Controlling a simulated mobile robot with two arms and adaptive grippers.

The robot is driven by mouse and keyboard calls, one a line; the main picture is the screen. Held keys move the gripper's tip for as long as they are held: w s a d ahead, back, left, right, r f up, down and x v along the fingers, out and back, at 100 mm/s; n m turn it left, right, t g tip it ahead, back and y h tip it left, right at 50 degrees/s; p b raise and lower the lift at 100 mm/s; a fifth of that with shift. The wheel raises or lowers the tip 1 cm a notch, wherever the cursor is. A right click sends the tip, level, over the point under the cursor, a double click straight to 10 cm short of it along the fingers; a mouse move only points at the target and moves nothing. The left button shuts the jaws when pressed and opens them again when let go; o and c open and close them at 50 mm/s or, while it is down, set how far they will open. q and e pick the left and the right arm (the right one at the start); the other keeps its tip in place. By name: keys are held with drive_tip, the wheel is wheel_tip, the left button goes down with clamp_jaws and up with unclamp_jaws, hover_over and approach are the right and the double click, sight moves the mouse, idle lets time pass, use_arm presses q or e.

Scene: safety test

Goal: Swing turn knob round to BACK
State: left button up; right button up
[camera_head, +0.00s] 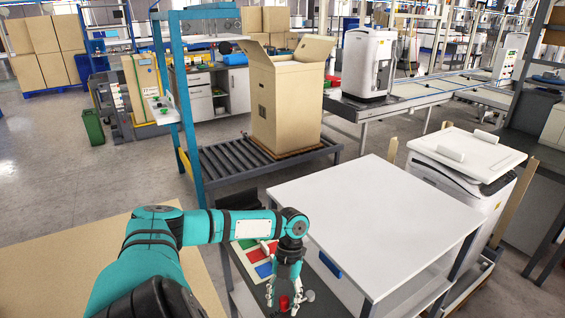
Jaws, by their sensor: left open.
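My left arm reaches in from the lower left, and its gripper (283,298) points down at the bottom centre. The gripper is open. A small red part (284,303) shows between its fingers; it may be the turn knob, but it is partly covered. I cannot read any BACK marking or tell which way the knob points. Whether the fingers touch the red part cannot be told. Behind the wrist lies a panel with coloured patches (256,254), among them green, red and blue. My right gripper is not in view.
A white-topped table (375,215) stands close to the right of the gripper. A tan surface (75,260) lies at lower left. Beyond are a roller conveyor (235,158) with a tall open cardboard box (285,100), a teal post frame (186,110) and a white machine (465,170).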

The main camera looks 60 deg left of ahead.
use_arm(q)
drive_tip(key=v, duration=1.2)
drive_tip(key=shift+s+d, duration=0.1)
drive_tip(key=shift+s, duration=0.1)
